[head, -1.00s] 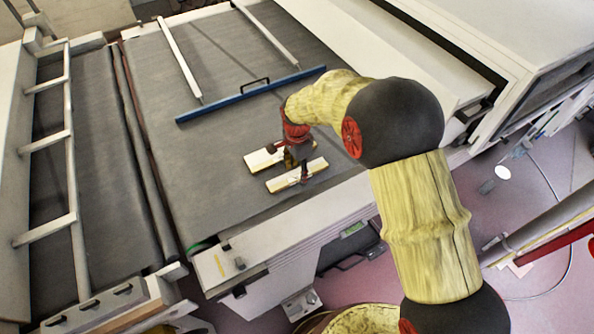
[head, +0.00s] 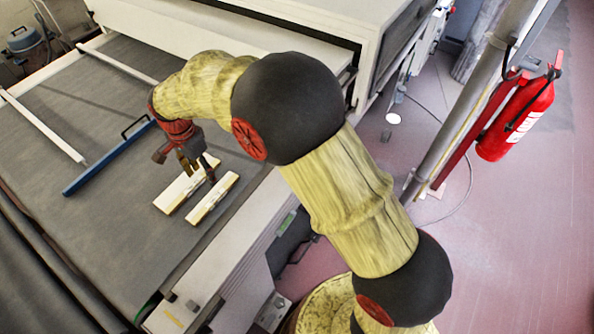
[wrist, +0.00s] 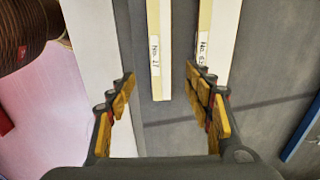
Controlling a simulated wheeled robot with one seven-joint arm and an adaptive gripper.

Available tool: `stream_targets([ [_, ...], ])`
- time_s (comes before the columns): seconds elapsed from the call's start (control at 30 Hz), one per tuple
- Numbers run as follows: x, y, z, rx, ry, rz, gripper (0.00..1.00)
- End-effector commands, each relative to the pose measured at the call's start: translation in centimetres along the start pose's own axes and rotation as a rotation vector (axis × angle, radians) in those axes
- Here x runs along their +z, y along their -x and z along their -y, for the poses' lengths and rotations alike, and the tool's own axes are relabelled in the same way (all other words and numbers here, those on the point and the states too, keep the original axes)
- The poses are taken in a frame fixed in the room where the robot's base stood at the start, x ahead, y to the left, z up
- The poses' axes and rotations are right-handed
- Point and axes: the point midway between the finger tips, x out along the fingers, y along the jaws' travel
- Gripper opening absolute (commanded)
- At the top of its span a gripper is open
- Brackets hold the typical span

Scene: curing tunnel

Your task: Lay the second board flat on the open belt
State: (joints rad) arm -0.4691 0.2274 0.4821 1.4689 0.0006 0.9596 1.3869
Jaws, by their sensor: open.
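Two pale boards lie side by side on the dark belt (head: 120,225), with a narrow gap between them. The nearer board (head: 212,200) is close to the belt's white side rail; in the wrist view it is a narrow strip (wrist: 157,60) labelled "No. 27". The farther board (head: 178,192) looks wider; in the wrist view it (wrist: 222,40) has a partly hidden label. My gripper (head: 202,172) is above the boards. In the wrist view its open fingers (wrist: 162,90) are on either side of the No. 27 strip, with nothing between them gripped.
A blue bar (head: 105,160) with a black handle crosses the belt beyond the boards. The white tunnel housing (head: 285,35) stands behind. A red fire extinguisher (head: 517,115) hangs by a post at right. The belt left of the boards is bare.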

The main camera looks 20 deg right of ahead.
Motion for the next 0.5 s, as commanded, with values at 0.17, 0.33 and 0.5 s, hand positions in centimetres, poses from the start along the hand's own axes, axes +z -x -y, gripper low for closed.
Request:
stream_targets([
  [0.17,-2.4,4.8,-2.7,-0.053,0.080,-0.015,0.52],
  [0.33,-5.4,11.7,-9.0,-0.131,0.241,-0.062,0.52],
  [0.5,-7.1,16.7,-16.4,-0.193,0.411,-0.137,0.52],
])
